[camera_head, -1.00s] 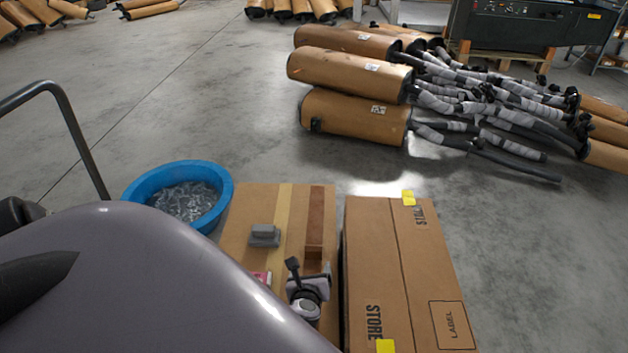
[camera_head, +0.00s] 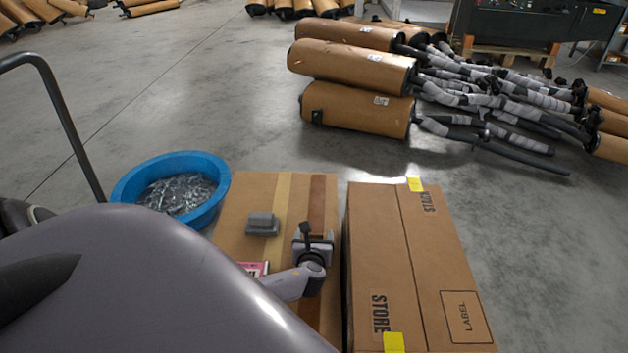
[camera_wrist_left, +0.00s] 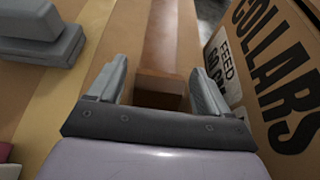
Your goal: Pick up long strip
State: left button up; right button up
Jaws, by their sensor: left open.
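The long strip (camera_head: 318,203) is a narrow brown piece lying lengthwise on the top of the left cardboard box (camera_head: 250,190), near its right edge. My left gripper (camera_head: 314,238) is over the strip and hides part of it in the head view. In the left wrist view, the gripper (camera_wrist_left: 156,88) is open, with one finger on each side of the strip's near end. The strip (camera_wrist_left: 170,40) runs away from between the fingers. I cannot tell whether the fingers touch it. My right gripper is not in view.
A grey block (camera_head: 262,224) and a pink item (camera_head: 254,268) lie on the same box, left of the strip. A taller-looking labelled box (camera_head: 415,260) stands close on the right. A blue tub (camera_head: 217,190) of small metallic pieces is on the left. Wrapped mufflers (camera_head: 355,110) lie behind.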

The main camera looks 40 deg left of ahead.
pick_arm(q)
jog(key=c, duration=1)
jog(key=shift+c, duration=0.2)
jog(key=shift+r, duration=0.15)
